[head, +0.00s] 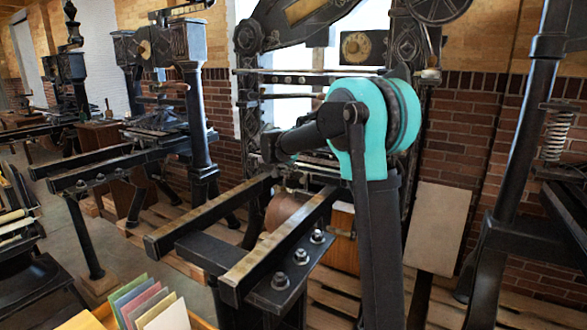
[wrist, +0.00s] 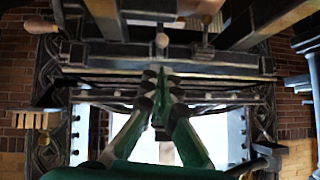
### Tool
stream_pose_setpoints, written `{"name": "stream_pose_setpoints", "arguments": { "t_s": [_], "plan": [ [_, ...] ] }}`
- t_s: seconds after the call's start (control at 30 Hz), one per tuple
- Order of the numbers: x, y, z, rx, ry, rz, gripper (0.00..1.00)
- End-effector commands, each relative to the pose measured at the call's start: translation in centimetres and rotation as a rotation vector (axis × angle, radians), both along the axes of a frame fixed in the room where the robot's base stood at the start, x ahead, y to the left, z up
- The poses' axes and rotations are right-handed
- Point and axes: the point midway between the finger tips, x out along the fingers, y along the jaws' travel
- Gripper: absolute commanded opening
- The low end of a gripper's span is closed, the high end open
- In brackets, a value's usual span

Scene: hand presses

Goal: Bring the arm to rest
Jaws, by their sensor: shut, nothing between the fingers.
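My arm, dark with a teal joint, rises in the right half of the head view and bends back toward the tall iron press (head: 250,95). My gripper (wrist: 162,78) shows in the wrist view, its green and dark fingers brought together at the tips with nothing between them. In the head view the fingers cannot be made out, since the arm's own links cover that spot. The wrist view looks upside down; the press's dark crossbars (wrist: 200,95) lie behind the fingertips. I cannot tell how far the fingertips are from the press.
Two dark rails (head: 265,255) with bolts reach toward me, left of my arm. A tan board (head: 436,228) leans at the right, near a dark post (head: 515,130). Coloured cards (head: 140,303) stand at the bottom left. More presses (head: 185,85) stand along the left. Grey floor shows between them.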

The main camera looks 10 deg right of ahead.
Motion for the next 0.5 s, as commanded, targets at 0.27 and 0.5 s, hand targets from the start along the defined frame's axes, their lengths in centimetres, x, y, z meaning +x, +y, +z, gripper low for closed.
{"name": "stream_pose_setpoints", "arguments": {
  "t_s": [0.27, 0.5],
  "plan": [
    [-3.3, -2.2, -1.6, -0.011, 0.061, 0.022, 0.00],
    [-15.7, -7.3, -7.7, -0.031, 0.262, 0.156, 0.00]
  ]
}}
